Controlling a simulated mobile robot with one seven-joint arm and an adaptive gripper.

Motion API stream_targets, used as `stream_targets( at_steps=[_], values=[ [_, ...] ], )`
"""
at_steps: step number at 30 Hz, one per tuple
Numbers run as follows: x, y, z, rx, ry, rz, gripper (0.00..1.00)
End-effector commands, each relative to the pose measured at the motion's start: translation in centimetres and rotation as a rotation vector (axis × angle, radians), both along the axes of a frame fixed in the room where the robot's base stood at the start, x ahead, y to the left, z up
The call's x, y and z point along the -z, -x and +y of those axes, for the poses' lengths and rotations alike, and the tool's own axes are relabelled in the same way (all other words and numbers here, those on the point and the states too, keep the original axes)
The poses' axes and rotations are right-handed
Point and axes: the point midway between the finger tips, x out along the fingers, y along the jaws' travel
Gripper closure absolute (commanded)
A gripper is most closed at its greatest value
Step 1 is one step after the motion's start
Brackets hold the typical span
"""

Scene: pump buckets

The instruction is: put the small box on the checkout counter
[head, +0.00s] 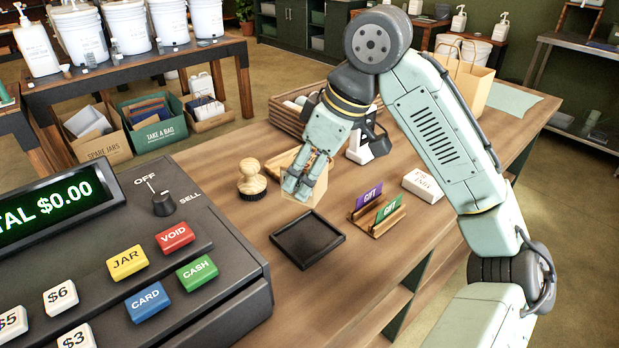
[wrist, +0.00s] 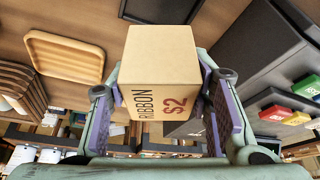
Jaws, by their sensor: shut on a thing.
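My gripper (head: 305,182) is over the checkout counter (head: 235,230) in the head view, pointing down. It is shut on a small tan cardboard box (head: 319,192), which my fingers partly hide there. In the wrist view the box (wrist: 160,75) sits between the two finger pads and reads "RIBBON $2". The box is over the counter's wooden top, behind the black square tray (head: 307,240). I cannot tell for sure whether its underside touches the wood.
A gift card holder (head: 377,217) and white box (head: 423,186) are to the right. The cash register (head: 130,260) fills the left front.

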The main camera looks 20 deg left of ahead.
Motion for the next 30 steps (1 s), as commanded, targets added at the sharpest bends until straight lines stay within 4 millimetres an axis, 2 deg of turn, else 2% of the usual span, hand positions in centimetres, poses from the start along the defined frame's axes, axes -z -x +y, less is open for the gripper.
stream_targets(
  at_steps=[3, 6, 17, 24, 30],
  values=[
    [2.0, 0.1, -0.1, 0.001, -0.001, 0.001, 0.86],
    [3.3, 0.0, -0.1, 0.002, -0.001, -0.002, 0.86],
    [5.3, 0.0, -0.1, 0.003, -0.001, -0.001, 0.86],
    [8.5, 0.0, -0.1, 0.001, 0.001, -0.003, 0.86],
    [10.2, 0.0, -0.1, 0.001, 0.001, -0.003, 0.86]
  ],
)
